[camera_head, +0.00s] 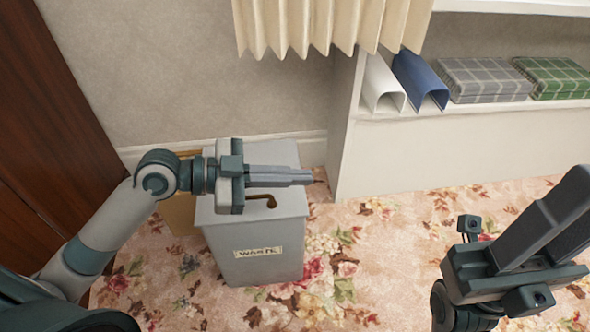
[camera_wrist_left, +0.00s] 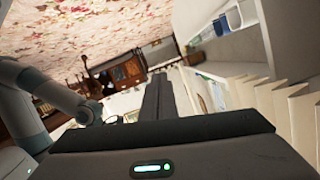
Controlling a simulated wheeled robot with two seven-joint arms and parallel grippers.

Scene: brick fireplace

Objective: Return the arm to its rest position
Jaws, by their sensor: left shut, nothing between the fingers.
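My left arm comes in from the left in the head view. Its gripper (camera_head: 312,178) points right, above the top of a grey bin (camera_head: 265,240). The fingers lie together, with nothing between them. In the left wrist view the closed fingers (camera_wrist_left: 165,98) show as a dark bar pointing away from the camera. My right gripper (camera_head: 575,205) is at the lower right of the head view, over the carpet. Its fingers run close together and reach the picture edge, so I cannot tell whether they are shut.
The grey bin bears a handwritten label (camera_head: 258,252); a brown curved thing (camera_head: 262,199) shows at its top. A tan box (camera_head: 180,212) stands partly hidden beside it. A white shelf (camera_head: 440,150) holds plaid boxes (camera_head: 484,80). Cream pleated cloth (camera_head: 330,25) hangs above. Flowered carpet (camera_head: 390,265) is clear between the grippers.

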